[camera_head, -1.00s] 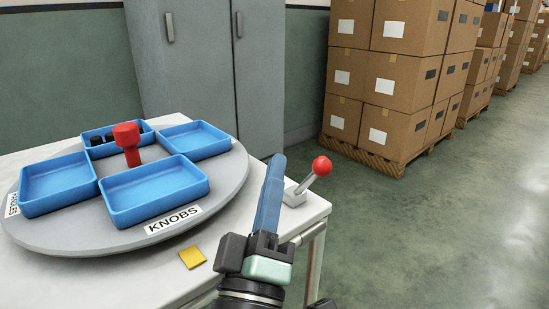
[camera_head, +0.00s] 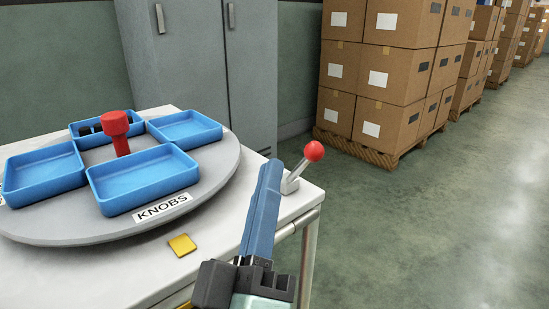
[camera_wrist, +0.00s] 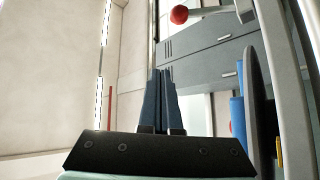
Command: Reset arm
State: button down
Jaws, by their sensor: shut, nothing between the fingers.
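My gripper (camera_head: 270,170) is in the lower middle of the head view, with its blue fingers pointing up and away. The fingers are shut with nothing between them. In the wrist view my gripper (camera_wrist: 160,72) also shows the two fingers together. The fingers appear beside the lever with a red ball (camera_head: 314,151) at the table's right corner. I cannot tell whether they touch it. The red ball also shows at the top of the wrist view (camera_wrist: 179,14).
A white table (camera_head: 255,192) bears a grey turntable (camera_head: 222,178) with several blue trays (camera_head: 140,183), a red centre knob (camera_head: 116,124) and a KNOBS label. A yellow square (camera_head: 182,245) lies near the table's front edge. Stacked boxes (camera_head: 385,80) stand behind; the floor at right is clear.

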jog(key=s+d+r+m+t+y+p, duration=0.1)
jog(key=r+m+p, duration=0.3)
jog(key=r+p, duration=1.7)
jog(key=s+d+r+m+t+y+p, duration=0.1)
jog(key=s+r+m+t+y+p, duration=0.1)
jog(key=r+p, duration=2)
notch_tip(320, 180, up, 21)
jog(key=shift+s+d+f+m+t, duration=0.25)
jog(key=shift+s+m, duration=0.4)
jog(key=shift+m, duration=0.55)
